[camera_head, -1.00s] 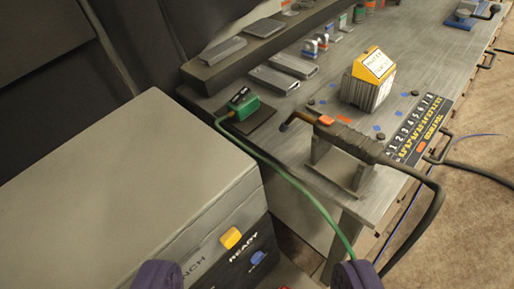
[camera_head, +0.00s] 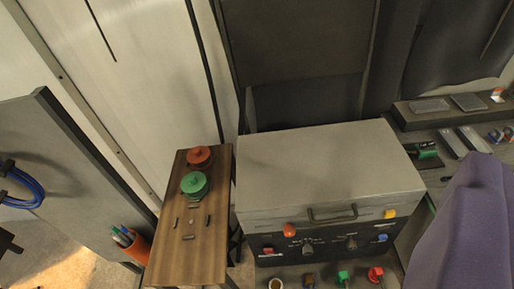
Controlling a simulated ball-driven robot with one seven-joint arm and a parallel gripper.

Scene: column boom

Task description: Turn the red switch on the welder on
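The welder, a grey box (camera_head: 325,165) with a black front panel (camera_head: 330,246), stands right of centre. An orange-red switch (camera_head: 290,230) sits at the panel's upper left. A smaller red part (camera_head: 268,251) sits below and left of it. I cannot read either one's position. A yellow switch (camera_head: 390,213) and a blue one (camera_head: 382,238) are at the panel's right end. Of my gripper, one purple finger (camera_head: 465,230) shows large at the lower right, apart from the switches in the picture. The other finger is out of view, so the opening cannot be judged.
A handle (camera_head: 332,213) and knobs stick out at the welder's front; red (camera_head: 375,274) and green (camera_head: 342,277) connectors sit below. A wooden stand (camera_head: 190,245) with red and green round parts is on the left. A cluttered workbench lies right.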

